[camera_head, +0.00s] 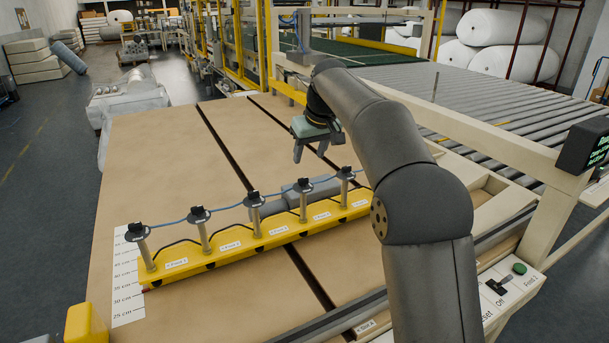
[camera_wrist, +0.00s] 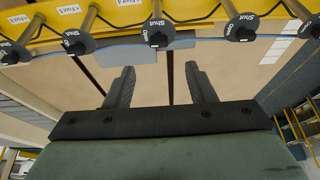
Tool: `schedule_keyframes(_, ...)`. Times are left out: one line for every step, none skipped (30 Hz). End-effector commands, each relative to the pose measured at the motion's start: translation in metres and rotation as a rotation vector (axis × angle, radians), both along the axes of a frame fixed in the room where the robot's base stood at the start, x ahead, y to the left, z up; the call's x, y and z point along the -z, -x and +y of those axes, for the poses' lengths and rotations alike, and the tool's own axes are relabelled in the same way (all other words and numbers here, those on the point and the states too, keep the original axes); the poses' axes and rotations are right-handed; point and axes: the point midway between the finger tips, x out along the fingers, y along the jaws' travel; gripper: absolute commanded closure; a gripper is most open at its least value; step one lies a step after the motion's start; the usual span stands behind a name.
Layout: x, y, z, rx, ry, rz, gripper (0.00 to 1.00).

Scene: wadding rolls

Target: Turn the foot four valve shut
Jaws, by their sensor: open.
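A yellow bar (camera_head: 215,253) carries a row of upright valves with black knobs and white foot labels. The foot four valve (camera_head: 303,186) appears to be second from the right in the head view. In the wrist view it appears to be the second knob from the left (camera_wrist: 78,44). Its pointer setting is too small to read. My gripper (camera_head: 311,156) is open and empty, beyond the bar's right half and above the table. Its two dark fingers (camera_wrist: 160,85) stand apart, with no knob between them.
Grey cylindrical pieces (camera_head: 318,187) lie behind the bar. A blue cable (camera_head: 228,206) runs along the knobs. The tan table (camera_head: 150,150) has dark slots and free room beyond the bar. A roller conveyor (camera_head: 450,92) and a cream frame (camera_head: 470,140) stand to the right.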

Motion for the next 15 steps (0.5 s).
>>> schedule_keyframes(0.012,-0.003,0.002,0.000,0.001,0.004,0.50)
schedule_keyframes(0.018,-0.006,0.004,0.000,0.002,0.005,0.50)
schedule_keyframes(0.025,-0.009,0.005,0.000,0.001,0.004,0.50)
schedule_keyframes(0.031,-0.011,0.006,0.000,0.001,0.004,0.50)
schedule_keyframes(0.037,-0.013,0.008,0.001,0.000,0.003,0.50)
schedule_keyframes(0.044,-0.015,0.009,0.001,0.001,0.004,0.50)
schedule_keyframes(0.049,-0.017,0.010,0.001,0.001,0.003,0.50)
schedule_keyframes(0.054,-0.019,0.011,0.000,0.002,0.003,0.50)
schedule_keyframes(0.060,-0.021,0.013,0.000,0.002,0.003,0.50)
schedule_keyframes(0.064,-0.023,0.013,0.000,0.001,0.002,0.50)
schedule_keyframes(0.068,-0.024,0.014,0.000,0.001,0.002,0.50)
schedule_keyframes(0.072,-0.025,0.015,0.000,0.001,0.002,0.50)
schedule_keyframes(0.075,-0.027,0.016,0.000,0.001,0.000,0.50)
schedule_keyframes(0.078,-0.027,0.016,0.000,0.001,0.000,0.50)
schedule_keyframes(0.080,-0.028,0.017,0.000,0.001,0.000,0.50)
